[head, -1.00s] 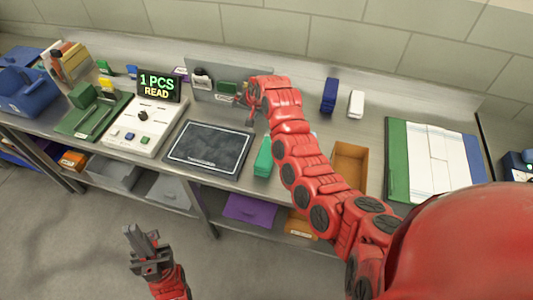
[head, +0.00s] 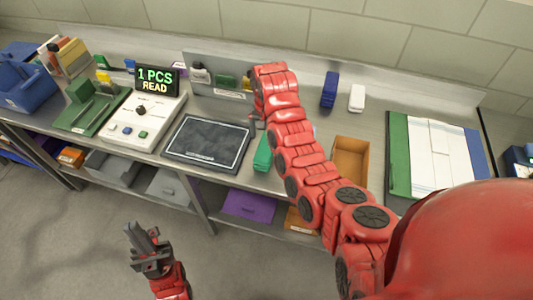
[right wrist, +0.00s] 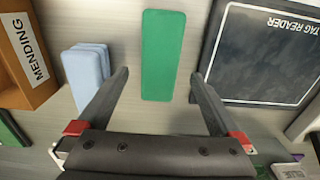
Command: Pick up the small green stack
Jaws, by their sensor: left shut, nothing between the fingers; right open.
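The small green stack (head: 263,152) lies on the bench between the black tag reader pad and my right arm, which partly covers its surroundings in the head view. In the right wrist view the green stack (right wrist: 163,55) is a flat, rounded rectangle, in line with the gap between the fingers of my right gripper (right wrist: 160,76). That gripper is open and empty; whether its tips are level with the stack cannot be told. In the head view my right gripper is hidden behind its arm. My left gripper (head: 140,240) is shut and empty, over the floor in front of the bench.
A light blue stack (right wrist: 88,75) lies just left of the green one in the wrist view, beside the orange MENDING box (right wrist: 25,60). The tag reader pad (right wrist: 268,50) is close on the right. Blue (head: 329,90) and white (head: 357,98) stacks stand at the back.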

